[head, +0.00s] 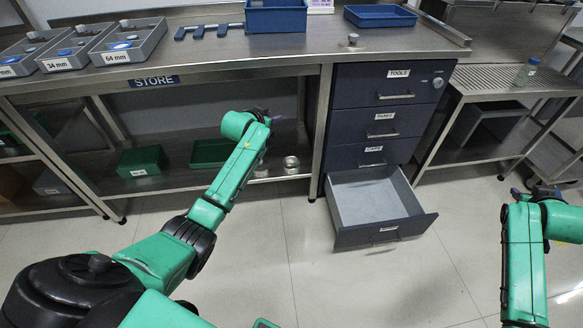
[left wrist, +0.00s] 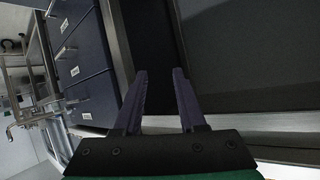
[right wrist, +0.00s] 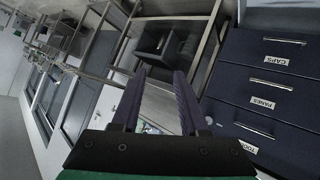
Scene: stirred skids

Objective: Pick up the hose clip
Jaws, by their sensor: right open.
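I cannot pick out the hose clip for certain. A small round shiny metal thing (head: 291,164) sits on the lower shelf near the drawer cabinet; it is too small to name. The bottom drawer (head: 380,205) stands pulled out, and its visible grey floor looks bare. My left gripper (head: 260,113) is in front of the bench, left of the cabinet; its fingers stand apart and empty in the left wrist view (left wrist: 160,72). My right gripper (head: 532,188) is at the far right above the floor, open and empty in the right wrist view (right wrist: 159,73).
The steel bench (head: 240,48) carries labelled grey trays (head: 132,42), blue bins (head: 275,17) and a small metal piece (head: 352,39). Green bins (head: 141,161) stand on the lower shelf (head: 170,181). A slatted bench (head: 510,82) is at right. The floor between my arms is clear.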

